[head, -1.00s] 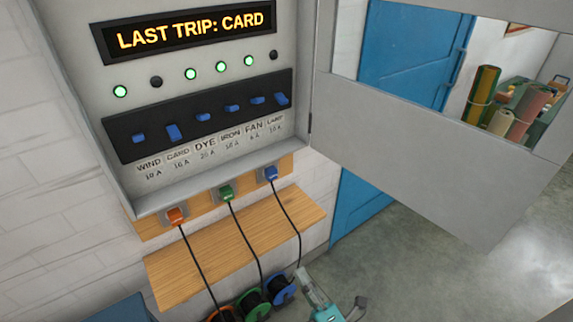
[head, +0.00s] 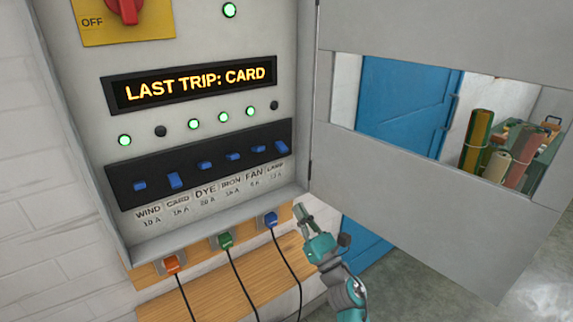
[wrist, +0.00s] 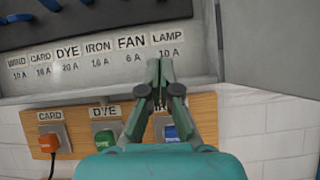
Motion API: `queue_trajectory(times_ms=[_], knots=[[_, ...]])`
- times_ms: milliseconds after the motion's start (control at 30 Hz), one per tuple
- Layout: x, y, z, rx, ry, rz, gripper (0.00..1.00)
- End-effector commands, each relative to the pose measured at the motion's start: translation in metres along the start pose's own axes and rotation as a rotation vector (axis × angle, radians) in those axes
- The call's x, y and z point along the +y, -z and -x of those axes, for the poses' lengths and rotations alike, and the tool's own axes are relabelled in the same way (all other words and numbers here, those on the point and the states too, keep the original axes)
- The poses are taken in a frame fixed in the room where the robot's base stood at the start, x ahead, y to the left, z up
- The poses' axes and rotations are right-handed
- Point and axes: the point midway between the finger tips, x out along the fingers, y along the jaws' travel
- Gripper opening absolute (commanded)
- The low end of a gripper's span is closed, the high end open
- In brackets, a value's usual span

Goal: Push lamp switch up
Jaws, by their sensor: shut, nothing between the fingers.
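The lamp switch (head: 281,148) is the blue rocker at the right end of the black switch strip, above the LAMP 10 A label. It looks longer than most of its neighbours, like the card switch (head: 175,180), and the light (head: 274,105) above it is dark. My gripper (head: 300,211) is shut and empty, below and right of the lamp switch, apart from it, near the panel's lower right corner. In the wrist view my gripper (wrist: 159,66) points up just below the LAMP label (wrist: 168,44); the lamp switch is out of that view.
The open cabinet door (head: 420,150) stands to the right of the switches. Below the box are a wooden strip with an orange plug (head: 172,264), a green plug (head: 226,241) and a blue plug (head: 271,219), with hanging cables. A red OFF knob (head: 127,10) is at the top.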

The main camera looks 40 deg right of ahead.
Motion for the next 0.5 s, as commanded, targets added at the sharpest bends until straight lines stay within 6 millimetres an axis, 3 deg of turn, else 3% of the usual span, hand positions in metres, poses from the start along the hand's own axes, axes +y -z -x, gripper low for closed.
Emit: queue_trajectory(times_ms=[133, 500], knots=[[-0.0085, -0.0051, -0.013, -0.009, -0.007, 0.078, 0.0], [-0.0101, -0.0061, -0.0153, -0.01, -0.009, 0.097, 0.0]])
